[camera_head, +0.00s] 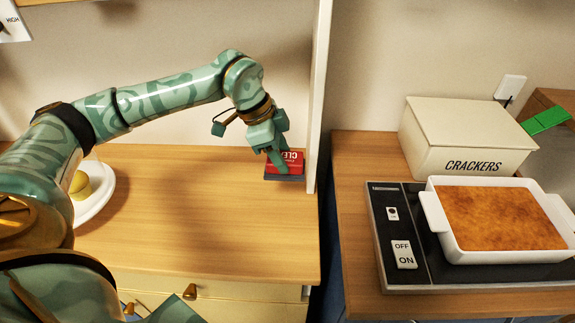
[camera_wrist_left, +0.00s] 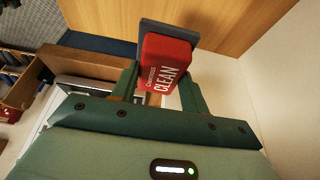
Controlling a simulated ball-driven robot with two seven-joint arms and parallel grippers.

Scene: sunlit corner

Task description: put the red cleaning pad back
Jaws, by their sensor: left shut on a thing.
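The red cleaning pad (camera_head: 293,160) has a dark base and white lettering reading "CLEAN". It is at the right end of the wooden counter (camera_head: 200,225), close beside the white upright panel (camera_head: 319,100). My left gripper (camera_head: 279,165) reaches down over the pad and is shut on it. In the left wrist view the pad (camera_wrist_left: 168,62) sits between the two fingers (camera_wrist_left: 160,90), its dark base towards the wood. I cannot tell whether the base touches the counter. My right gripper is not in view.
A white plate (camera_head: 105,205) with a yellow item (camera_head: 80,186) is at the left. Right of the panel are a "CRACKERS" box (camera_head: 465,135), a white baking dish (camera_head: 465,243) on a black hob (camera_head: 410,225), and a green thing (camera_head: 545,120). The counter's middle is clear.

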